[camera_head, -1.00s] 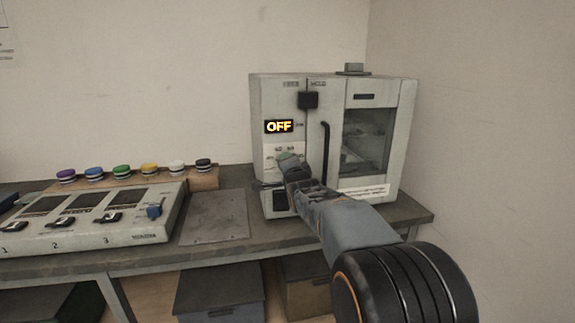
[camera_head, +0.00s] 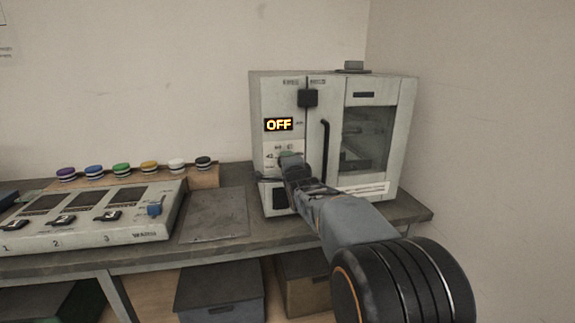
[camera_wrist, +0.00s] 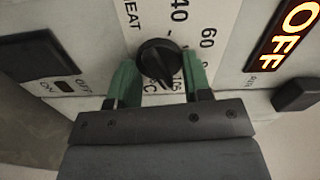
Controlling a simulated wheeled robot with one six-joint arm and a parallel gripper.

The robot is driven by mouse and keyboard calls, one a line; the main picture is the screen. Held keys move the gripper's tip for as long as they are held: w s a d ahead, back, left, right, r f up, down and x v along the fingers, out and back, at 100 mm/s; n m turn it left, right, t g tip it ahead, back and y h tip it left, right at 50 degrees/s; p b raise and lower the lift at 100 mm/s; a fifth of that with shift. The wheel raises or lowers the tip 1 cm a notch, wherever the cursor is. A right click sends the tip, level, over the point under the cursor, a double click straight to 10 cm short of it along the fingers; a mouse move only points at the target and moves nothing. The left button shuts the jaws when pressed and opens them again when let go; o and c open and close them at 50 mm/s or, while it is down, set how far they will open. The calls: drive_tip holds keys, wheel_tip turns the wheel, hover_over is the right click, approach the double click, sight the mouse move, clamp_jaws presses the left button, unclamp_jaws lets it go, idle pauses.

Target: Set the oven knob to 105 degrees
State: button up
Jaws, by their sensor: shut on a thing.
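The oven (camera_head: 287,95) stands on the bench against the wall, and its display (camera_head: 279,125) reads OFF. The display also shows at the upper right of the wrist view (camera_wrist: 287,38). The black round knob (camera_wrist: 159,60) sits on the white dial plate, with 40 and 60 printed near it and other marks partly covered. My gripper (camera_wrist: 160,84) has its green fingers on either side of the knob and is shut on it. In the head view, my gripper (camera_head: 291,160) is at the oven's front panel and hides the knob.
A dark switch (camera_wrist: 65,86) marked ON and OFF is left of the dial in the wrist view. The oven's door handle (camera_head: 325,150) is right of my gripper. A control box (camera_head: 150,232) and several coloured buttons (camera_head: 122,169) stand to the left.

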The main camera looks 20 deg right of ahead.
drive_tip(key=o, duration=0.9)
drive_tip(key=shift+o, duration=0.2)
drive_tip(key=s+a, duration=0.2)
drive_tip(key=s, duration=1.1)
drive_tip(key=shift+s+a, duration=0.25)
drive_tip(key=shift+a, duration=0.15)
drive_tip(key=shift+p, duration=0.3)
drive_tip(key=s+a+n+g+y+p, duration=0.1)
drive_tip(key=s+a+n+g+p, duration=0.4)
drive_tip(key=s+n+g+p, duration=0.2)
drive_tip(key=s+a+n+g+y+p, duration=0.2)
drive_tip(key=s+a+n+g+p, duration=0.3)
drive_tip(key=n+p, duration=0.7)
drive_tip(key=s+g, duration=0.2)
drive_tip(key=s, duration=0.2)
drive_tip(key=shift+s+a+r+p, duration=0.2)
drive_tip(key=shift+s+r+p, duration=0.2)
